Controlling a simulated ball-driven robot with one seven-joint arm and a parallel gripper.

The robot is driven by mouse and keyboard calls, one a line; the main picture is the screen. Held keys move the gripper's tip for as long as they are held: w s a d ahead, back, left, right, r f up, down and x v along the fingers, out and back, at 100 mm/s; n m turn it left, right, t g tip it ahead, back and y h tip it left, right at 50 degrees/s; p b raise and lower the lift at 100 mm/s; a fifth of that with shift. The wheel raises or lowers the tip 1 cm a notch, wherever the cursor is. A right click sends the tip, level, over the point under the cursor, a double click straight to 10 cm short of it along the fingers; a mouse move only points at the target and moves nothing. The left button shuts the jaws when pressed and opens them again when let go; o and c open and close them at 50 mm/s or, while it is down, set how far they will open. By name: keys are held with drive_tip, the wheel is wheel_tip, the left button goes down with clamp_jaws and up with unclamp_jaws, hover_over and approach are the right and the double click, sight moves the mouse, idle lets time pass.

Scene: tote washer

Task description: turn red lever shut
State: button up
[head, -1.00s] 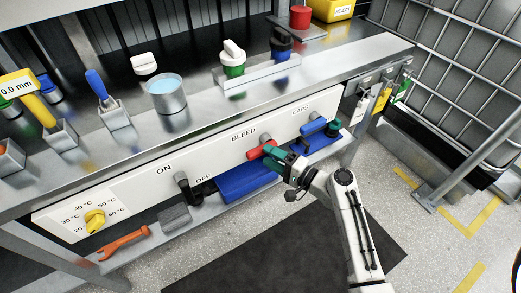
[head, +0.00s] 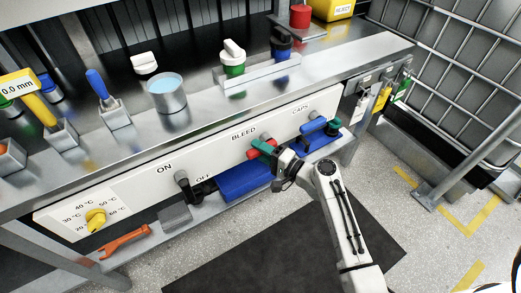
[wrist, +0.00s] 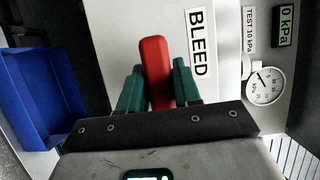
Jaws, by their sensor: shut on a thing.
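The red lever (wrist: 155,68) is on the white panel beside the BLEED label (wrist: 197,42). In the wrist view it lies between the two green fingers of my gripper (wrist: 158,88), which are shut on it. In the head view my gripper (head: 264,149) is at the panel under the BLEED label. There it covers most of the lever, and only a little red (head: 254,153) shows. The lever's pivot is hidden in the wrist view.
A blue lever (head: 314,125) sits to the right under CAPS, and a black lever (head: 183,184) to the left by ON and OFF. A blue bin (head: 243,182) stands on the shelf below. A pressure gauge (wrist: 265,86) is near the BLEED label.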

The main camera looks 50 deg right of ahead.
clamp_jaws()
drive_tip(key=shift+f, duration=0.15)
drive_tip(key=n, duration=0.1)
drive_tip(key=f+n+g+b, duration=0.1)
drive_tip(key=n, duration=0.1)
drive_tip(key=shift+f, duration=0.1)
drive_tip(key=shift+s+d+f+n+g+h+p, duration=0.2)
drive_tip(key=shift+d+f+n+g+h, duration=0.45)
drive_tip(key=shift+n, duration=1.1)
drive_tip(key=shift+s+d+f+n+g+h+p, duration=0.15)
drive_tip(key=shift+d+n+g+h, duration=0.55)
drive_tip(key=shift+n+h, duration=0.75)
drive_tip(key=shift+s+d+f+n+g+h+p, duration=0.2)
drive_tip(key=shift+d+f+n+g+h, duration=0.45)
drive_tip(key=shift+n, duration=1.35)
drive_tip(key=shift+s+r, duration=0.1)
drive_tip(key=shift+r, duration=0.05)
drive_tip(key=o, duration=0.6)
unclamp_jaws()
